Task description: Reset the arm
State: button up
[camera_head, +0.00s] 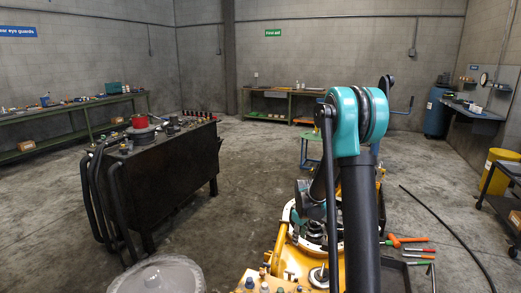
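My arm rises from the bottom of the picture to a teal joint (358,120) right of centre. A dark link of it comes down on the far side of that joint. My gripper cannot be made out; the arm hides that area. Behind and left of the arm is a yellow piece of equipment (256,268) carrying a round, pale-rimmed assembly (289,216) with dark metal parts in its middle. The arm covers much of this assembly.
A dark bench (175,165) with a red part (139,121) and hoses stands left. A pale round lid (158,276) is at bottom left. Orange-handled tools (408,240) lie right of the arm. A yellow bin (497,172) and a cart stand far right. A black cable (440,222) crosses open floor.

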jog(key=s+d+r+m+t, duration=0.1)
jog(key=s+r+m, duration=0.1)
jog(key=s, duration=0.7)
jog(key=s+d+r+m+t, duration=0.1)
jog(key=s+r+m, duration=0.2)
jog(key=s, duration=0.5)
jog(key=s+r+m, duration=0.3)
jog(key=s, duration=0.6)
jog(key=shift+s+d+m+t, duration=0.35)
jog(key=shift+d+m+t, duration=0.05)
